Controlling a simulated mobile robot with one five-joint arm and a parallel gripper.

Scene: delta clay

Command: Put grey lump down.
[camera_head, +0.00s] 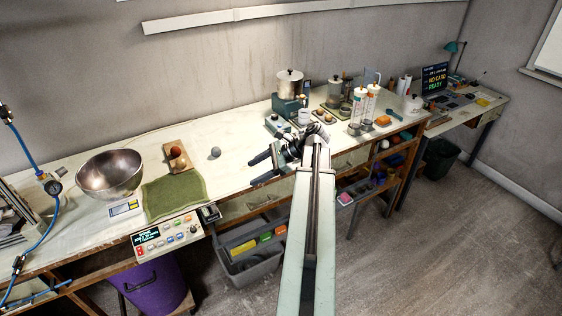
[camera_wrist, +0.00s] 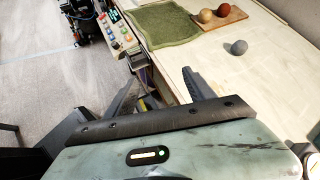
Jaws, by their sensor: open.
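The grey lump (camera_head: 215,152) is a small round ball resting on the pale bench top, just right of the wooden board with other lumps. It also shows in the wrist view (camera_wrist: 239,47), apart from the jaws. My gripper (camera_head: 257,168) is over the front part of the bench, to the right of the lump. Its two dark fingers are spread with nothing between them; they also show in the wrist view (camera_wrist: 160,92). A clear stretch of bench lies between the fingers and the lump.
A wooden board (camera_head: 169,147) bears a tan and a red lump. A green cloth (camera_head: 174,196), a steel bowl (camera_head: 110,172) on a scale and a button panel (camera_head: 165,237) are at the left. A pot (camera_head: 289,82) and clear cylinders (camera_head: 370,103) stand at the right.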

